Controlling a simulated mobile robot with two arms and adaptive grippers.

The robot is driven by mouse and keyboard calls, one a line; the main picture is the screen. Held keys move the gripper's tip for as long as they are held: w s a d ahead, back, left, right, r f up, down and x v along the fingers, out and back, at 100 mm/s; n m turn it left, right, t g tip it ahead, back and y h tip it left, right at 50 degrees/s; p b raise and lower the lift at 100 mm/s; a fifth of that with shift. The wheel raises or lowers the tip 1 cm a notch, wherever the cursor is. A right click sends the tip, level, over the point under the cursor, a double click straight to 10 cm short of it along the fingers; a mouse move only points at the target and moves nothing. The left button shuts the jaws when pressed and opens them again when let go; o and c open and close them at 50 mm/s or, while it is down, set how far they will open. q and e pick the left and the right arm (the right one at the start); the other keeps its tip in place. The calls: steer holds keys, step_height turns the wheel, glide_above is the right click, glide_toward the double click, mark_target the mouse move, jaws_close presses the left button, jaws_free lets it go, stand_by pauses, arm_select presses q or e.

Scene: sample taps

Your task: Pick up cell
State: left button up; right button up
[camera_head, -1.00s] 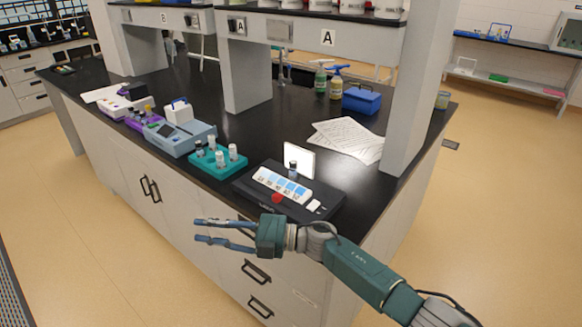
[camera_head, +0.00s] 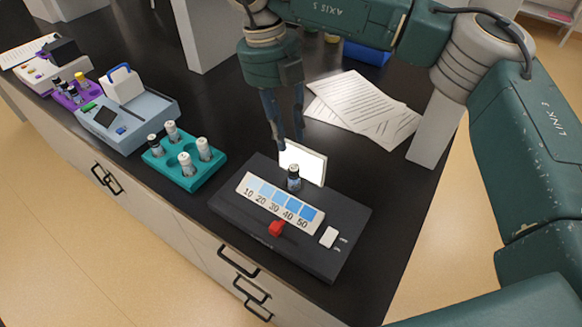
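The cell, a small dark-capped vial (camera_head: 293,180), stands upright in the black color comparator (camera_head: 348,215), in front of its white lit panel (camera_head: 304,163) and behind the blue scale strip (camera_head: 279,202). My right gripper (camera_head: 289,141) points down just above and behind the cell. Its two fingers are apart, with nothing between them. The fingertips overlap the top of the white panel in the picture. I cannot tell their exact distance from the cell. My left gripper is not in view.
A light-blue instrument (camera_head: 135,110) and a purple rack (camera_head: 72,97) stand further left. Printed papers (camera_head: 365,108) lie behind, beside a grey post (camera_head: 437,130).

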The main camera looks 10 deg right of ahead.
mark_target(293, 168)
steer(key=f, duration=0.1)
steer(key=s+f, duration=0.1)
steer(key=f, duration=0.1)
steer(key=shift+d+f+p, duration=0.15)
steer(key=shift+f+p, duration=0.05)
steer(key=shift+p, duration=0.15)
steer(key=shift+w+d+f, duration=0.1)
steer(key=shift+w+f, duration=0.05)
steer(key=shift+f, duration=0.15)
steer(key=f+p, duration=0.1)
steer(key=f, duration=0.1)
steer(key=f+p, duration=0.1)
steer(key=f, duration=0.1)
steer(key=shift+s+d+f+p, duration=0.1)
steer(key=shift+s+d+p, duration=0.1)
steer(key=shift+d+p, duration=0.15)
steer(key=shift+f, duration=0.4)
steer(key=shift+c, duration=0.7)
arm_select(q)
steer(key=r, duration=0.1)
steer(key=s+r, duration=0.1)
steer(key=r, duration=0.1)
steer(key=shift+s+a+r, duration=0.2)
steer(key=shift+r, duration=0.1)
arm_select(e)
steer(key=c, duration=0.4)
